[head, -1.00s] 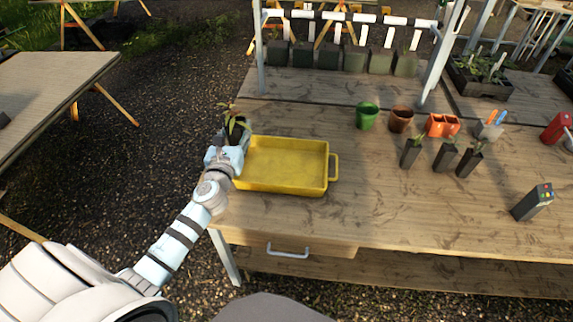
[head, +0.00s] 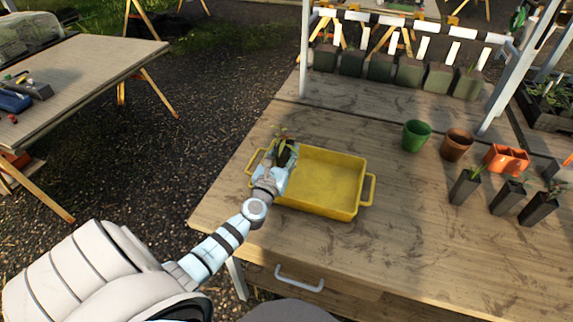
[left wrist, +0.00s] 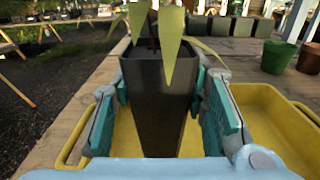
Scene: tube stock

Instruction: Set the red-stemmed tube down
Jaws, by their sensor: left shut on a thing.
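My left gripper (head: 284,160) is shut on a dark square tube (left wrist: 158,105), which also shows in the head view (head: 283,151). A green-leaved seedling with a dark reddish stem (left wrist: 154,35) grows from it. The tube is about upright, over the left end of the yellow tray (head: 367,177). In the left wrist view the teal finger pads (left wrist: 162,115) flank the tube, with tray floor on both sides. I cannot tell whether the tube's base touches the tray. The rest of the tray is empty. My right gripper is not in view.
A rail frame with dark pots (head: 409,72) is at the back. Bare wood lies right of the tray.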

